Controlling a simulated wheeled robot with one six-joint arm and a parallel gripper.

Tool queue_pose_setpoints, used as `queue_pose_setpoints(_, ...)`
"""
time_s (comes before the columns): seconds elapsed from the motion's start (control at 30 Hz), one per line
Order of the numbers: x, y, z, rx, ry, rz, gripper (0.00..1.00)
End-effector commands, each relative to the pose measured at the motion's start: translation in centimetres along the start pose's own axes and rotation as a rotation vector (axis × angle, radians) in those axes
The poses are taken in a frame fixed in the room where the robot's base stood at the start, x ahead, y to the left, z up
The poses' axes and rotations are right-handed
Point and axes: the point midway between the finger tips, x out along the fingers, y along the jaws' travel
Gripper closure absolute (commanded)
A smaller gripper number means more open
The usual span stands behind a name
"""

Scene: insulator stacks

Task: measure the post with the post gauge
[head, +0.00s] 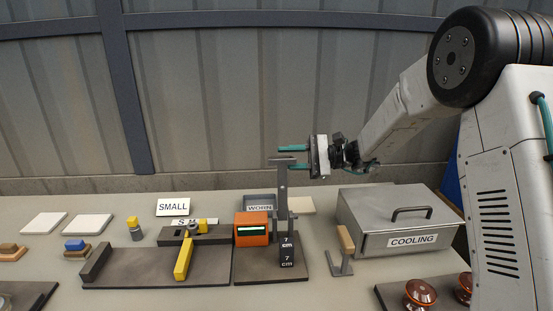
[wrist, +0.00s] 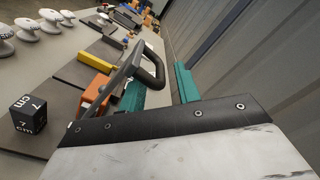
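The post gauge appears to be the dark upright (head: 282,205) with a flat top arm and an orange readout box (head: 252,228) on a dark base. Which thing is the post is unclear.
A metal "COOLING" box (head: 398,222) stands right, beside a wooden-handled stand (head: 344,248). A yellow bar (head: 184,258) lies on a dark fixture at left. A "WORN" tray (head: 259,204) is behind. Brown insulators (head: 420,293) are front right; white insulators (wrist: 28,30) show in the wrist view.

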Motion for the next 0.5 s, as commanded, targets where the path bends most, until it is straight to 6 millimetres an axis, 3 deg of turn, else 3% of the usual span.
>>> queue_pose_setpoints(0.2, 2.8, 0.0, 0.0, 0.000, -0.001, 0.001, 0.67)
queue_pose_setpoints(0.5, 3.5, 0.0, 0.1, 0.000, -0.001, 0.000, 0.67)
